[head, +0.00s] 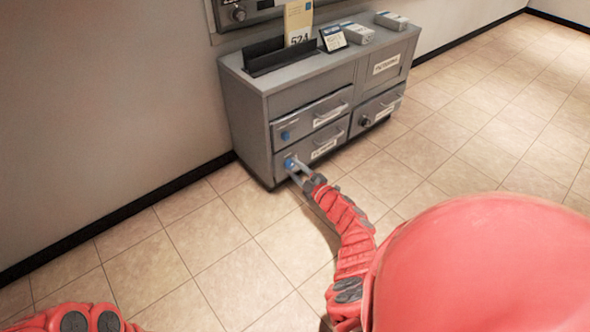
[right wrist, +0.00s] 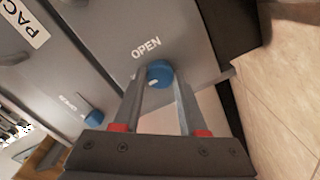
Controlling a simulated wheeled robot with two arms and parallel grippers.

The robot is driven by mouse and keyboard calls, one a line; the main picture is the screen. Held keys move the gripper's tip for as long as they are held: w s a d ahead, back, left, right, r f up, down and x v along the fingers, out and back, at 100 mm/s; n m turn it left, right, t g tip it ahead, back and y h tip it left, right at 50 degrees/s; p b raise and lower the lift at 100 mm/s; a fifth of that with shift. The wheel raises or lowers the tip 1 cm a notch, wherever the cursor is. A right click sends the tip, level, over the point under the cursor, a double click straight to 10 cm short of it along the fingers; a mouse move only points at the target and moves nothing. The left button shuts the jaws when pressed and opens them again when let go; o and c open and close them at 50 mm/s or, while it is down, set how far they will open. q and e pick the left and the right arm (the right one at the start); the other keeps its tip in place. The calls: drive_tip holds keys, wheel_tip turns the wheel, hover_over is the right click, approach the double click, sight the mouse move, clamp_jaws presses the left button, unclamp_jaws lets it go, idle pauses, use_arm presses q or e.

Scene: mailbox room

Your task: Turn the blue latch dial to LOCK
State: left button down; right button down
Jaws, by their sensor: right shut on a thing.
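A blue latch dial (head: 289,162) sits on the lower left drawer of the grey cabinet (head: 253,110). In the right wrist view the blue dial (right wrist: 160,71) has a small white mark on its lower left side. The word OPEN is printed beside it; I see no LOCK word there. My right gripper (head: 296,166) is shut on this dial, one finger on each side. Its fingers also show in the right wrist view (right wrist: 160,90). My left gripper is not in view; only part of my left arm shows at the bottom left.
A second blue dial (head: 285,135) is on the drawer above. A dark dial (head: 365,121) is on the right drawer. Drawer handles stick out nearby. A black tray (head: 275,58), a sign (head: 333,38) and grey boxes (head: 357,33) stand on top. The tiled floor (head: 240,255) in front is clear.

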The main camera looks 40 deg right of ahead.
idle(0.4)
drive_tip(key=shift+c, duration=2.2)
unclamp_jaws()
drive_tip(key=shift+s, duration=0.1)
drive_tip(key=shift+s+p, duration=0.35)
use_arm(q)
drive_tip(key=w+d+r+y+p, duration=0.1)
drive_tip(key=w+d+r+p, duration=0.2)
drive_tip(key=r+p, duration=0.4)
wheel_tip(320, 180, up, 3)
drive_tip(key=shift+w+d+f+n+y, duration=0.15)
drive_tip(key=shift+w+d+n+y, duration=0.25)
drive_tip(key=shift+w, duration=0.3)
use_arm(e)
drive_tip(key=s+d, duration=0.1)
drive_tip(key=s, duration=1.5)
drive_tip(key=shift+s+d, duration=0.2)
drive_tip(key=shift+s, duration=0.1)
